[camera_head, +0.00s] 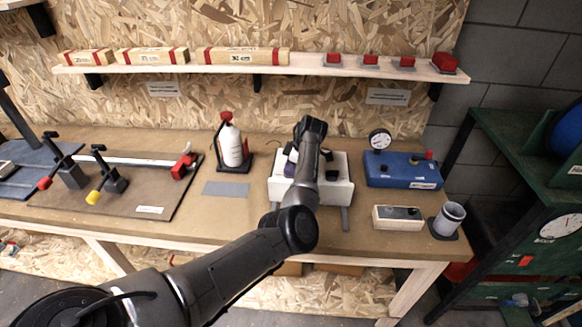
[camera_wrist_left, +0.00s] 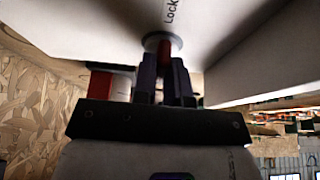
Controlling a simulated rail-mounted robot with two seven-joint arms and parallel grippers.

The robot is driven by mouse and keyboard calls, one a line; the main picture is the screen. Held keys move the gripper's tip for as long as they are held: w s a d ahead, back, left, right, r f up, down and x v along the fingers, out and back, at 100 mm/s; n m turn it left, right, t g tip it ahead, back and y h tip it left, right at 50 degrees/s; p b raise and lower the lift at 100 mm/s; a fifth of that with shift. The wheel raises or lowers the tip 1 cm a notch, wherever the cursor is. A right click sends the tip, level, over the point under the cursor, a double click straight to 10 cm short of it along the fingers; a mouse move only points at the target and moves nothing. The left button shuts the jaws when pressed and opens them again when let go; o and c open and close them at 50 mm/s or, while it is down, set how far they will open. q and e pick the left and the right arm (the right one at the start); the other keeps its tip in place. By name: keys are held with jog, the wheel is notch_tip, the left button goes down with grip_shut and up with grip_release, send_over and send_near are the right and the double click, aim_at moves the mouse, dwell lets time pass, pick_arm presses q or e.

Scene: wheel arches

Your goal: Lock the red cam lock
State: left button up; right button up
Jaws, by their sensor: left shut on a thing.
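The red cam lock (camera_wrist_left: 164,52) shows in the left wrist view as a small red handle on a round dark base. It is set on a white surface (camera_wrist_left: 90,28) printed with "Lock". My left gripper (camera_wrist_left: 163,82) is shut on this red handle, with a dark finger on either side of it. In the head view my left arm reaches over the white block-like fixture (camera_head: 338,190) on the bench. The arm hides the cam lock there and most of the gripper. My right gripper is in neither view.
A spray bottle (camera_head: 232,145) on a stand is left of the fixture, and a blue box (camera_head: 402,170) with a gauge is right of it. A shelf (camera_head: 280,69) runs above.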

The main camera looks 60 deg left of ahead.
pick_arm(q)
grip_shut()
